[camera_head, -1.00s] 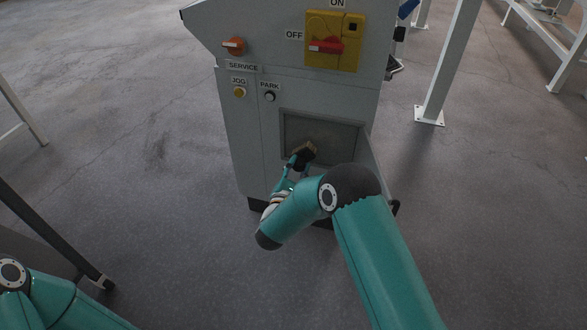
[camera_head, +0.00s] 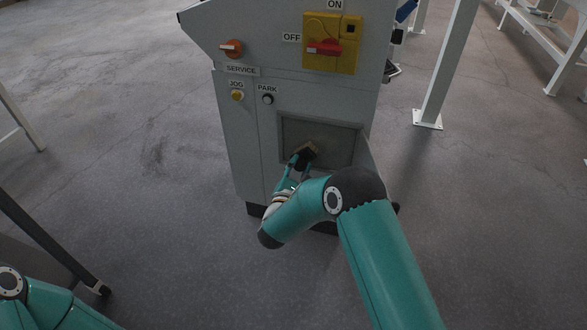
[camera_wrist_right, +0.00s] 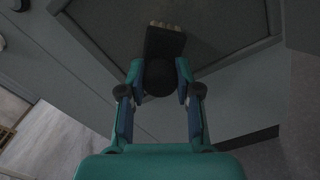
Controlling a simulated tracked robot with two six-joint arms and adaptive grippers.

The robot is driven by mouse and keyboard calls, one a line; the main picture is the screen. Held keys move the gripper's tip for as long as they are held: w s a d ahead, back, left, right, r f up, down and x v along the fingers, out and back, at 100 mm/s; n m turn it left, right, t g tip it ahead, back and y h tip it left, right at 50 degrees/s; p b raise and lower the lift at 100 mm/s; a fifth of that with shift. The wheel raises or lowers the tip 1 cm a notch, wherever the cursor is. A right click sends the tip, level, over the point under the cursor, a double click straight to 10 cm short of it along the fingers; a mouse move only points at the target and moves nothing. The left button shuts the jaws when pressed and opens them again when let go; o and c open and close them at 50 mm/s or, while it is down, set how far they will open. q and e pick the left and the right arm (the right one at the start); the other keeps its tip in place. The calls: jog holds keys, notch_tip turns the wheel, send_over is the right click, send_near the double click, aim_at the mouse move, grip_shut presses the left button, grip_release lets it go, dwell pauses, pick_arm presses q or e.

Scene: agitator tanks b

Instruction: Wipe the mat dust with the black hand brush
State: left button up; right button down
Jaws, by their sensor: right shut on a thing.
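The black hand brush (camera_head: 303,158), with tan bristles, is held in my right gripper (camera_head: 298,168). In the right wrist view my right gripper (camera_wrist_right: 158,82) is shut around the brush's dark round handle, and the brush (camera_wrist_right: 165,42) points away from me, bristles at its far end. The brush is in front of the lower left part of a dark grey framed panel (camera_head: 338,138) on the cabinet, likely the mat; it also shows in the right wrist view (camera_wrist_right: 225,25). I cannot tell whether the bristles touch it. Dust is not clearly distinguishable. My left gripper is out of view.
A white post (camera_head: 447,65) stands right.

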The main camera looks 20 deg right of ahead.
jog(key=shift+s+d+b, duration=1.55)
jog(key=shift+s+d, duration=1.3)
jog(key=shift+d, duration=1.35)
jog(key=shift+w+a+r, duration=0.25)
jog(key=shift+w+a, duration=0.4)
jog(key=shift+a, duration=0.35)
jog(key=shift+w+a+r, duration=0.25)
jog(key=shift+w+a, duration=0.45)
jog(key=shift+a, duration=0.35)
jog(key=shift+w+a+r, duration=0.25)
jog(key=shift+w+a, duration=0.4)
jog(key=shift+a, duration=0.35)
jog(key=shift+w+a, duration=1)
jog(key=shift+a, duration=0.25)
jog(key=shift+r, duration=0.25)
jog(key=shift+a+r, duration=0.1)
jog(key=shift+r, duration=0.35)
jog(key=shift+s+d, duration=0.4)
jog(key=shift+d, duration=0.2)
jog(key=shift+s+d, duration=2.65)
jog(key=shift+d, duration=1.1)
jog(key=shift+w+a+r, duration=0.45)
jog(key=shift+w+a, duration=0.25)
jog(key=shift+w+a+r, duration=0.45)
jog(key=shift+w+a, duration=0.2)
jog(key=shift+a, duration=0.05)
